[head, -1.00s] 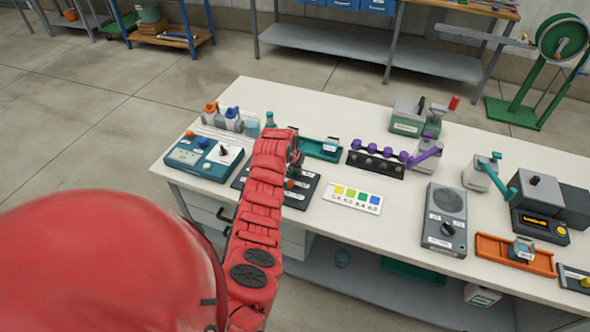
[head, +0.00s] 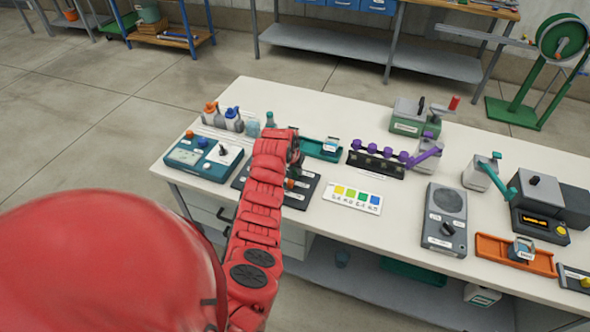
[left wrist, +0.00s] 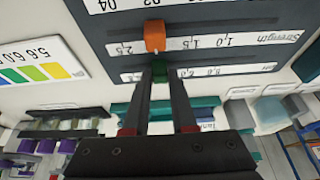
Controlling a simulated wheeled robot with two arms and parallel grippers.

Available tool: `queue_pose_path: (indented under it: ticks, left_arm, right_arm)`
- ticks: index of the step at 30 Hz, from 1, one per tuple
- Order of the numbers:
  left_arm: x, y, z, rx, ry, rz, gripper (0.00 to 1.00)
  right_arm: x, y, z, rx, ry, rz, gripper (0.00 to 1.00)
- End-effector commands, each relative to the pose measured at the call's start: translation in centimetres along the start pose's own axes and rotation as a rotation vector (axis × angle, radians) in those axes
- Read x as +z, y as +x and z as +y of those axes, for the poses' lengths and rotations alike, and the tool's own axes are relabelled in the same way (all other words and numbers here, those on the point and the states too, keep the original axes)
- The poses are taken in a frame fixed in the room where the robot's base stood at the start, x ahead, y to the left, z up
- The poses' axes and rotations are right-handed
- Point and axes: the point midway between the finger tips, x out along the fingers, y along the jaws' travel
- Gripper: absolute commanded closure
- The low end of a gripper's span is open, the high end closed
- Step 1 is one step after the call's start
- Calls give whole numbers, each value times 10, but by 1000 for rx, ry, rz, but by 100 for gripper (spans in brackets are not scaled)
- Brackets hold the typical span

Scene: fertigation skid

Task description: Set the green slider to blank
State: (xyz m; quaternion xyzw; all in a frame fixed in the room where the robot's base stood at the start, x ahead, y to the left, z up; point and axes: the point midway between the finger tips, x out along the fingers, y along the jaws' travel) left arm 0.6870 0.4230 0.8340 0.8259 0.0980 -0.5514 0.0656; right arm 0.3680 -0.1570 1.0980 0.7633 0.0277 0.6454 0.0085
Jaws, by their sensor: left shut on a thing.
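The green slider (left wrist: 160,77) shows in the left wrist view on a dark slider panel (left wrist: 110,45), which also appears in the head view (head: 302,198). My left gripper (left wrist: 160,72) is shut on the green slider's knob, one finger on each side. The slider sits by a white scale strip with upside-down markings, towards the strip's left part; I cannot make out a "blank" mark. In the head view my left arm hides much of the panel and the gripper. My right gripper is not in view.
An orange slider (left wrist: 155,36) stands close to the green one, on the strip marked Strength. A colour chart card (head: 353,197) lies to the panel's right. A blue instrument (head: 203,157) stands to its left and a green tray (head: 321,149) behind.

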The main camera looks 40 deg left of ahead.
Motion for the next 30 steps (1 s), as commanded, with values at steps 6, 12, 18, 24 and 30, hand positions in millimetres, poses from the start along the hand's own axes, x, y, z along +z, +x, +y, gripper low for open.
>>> queue_pose_path:
  ticks: [6, 12, 18, 24, 30]
  left_arm:
    - [0, 0, 0, 0, 0, 0, 100]
    - [0, 2, -5, -1, -1, 1, 100]
    - [2, 9, -51, -4, -7, 4, 100]
    - [2, 8, -103, -1, -6, 3, 100]
    - [0, 2, -123, 0, -1, 2, 100]
  right_arm:
    - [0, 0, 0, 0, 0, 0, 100]
    - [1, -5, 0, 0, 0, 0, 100]
    - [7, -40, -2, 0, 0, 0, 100]
    - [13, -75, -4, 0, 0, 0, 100]
    - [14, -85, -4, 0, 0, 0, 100]
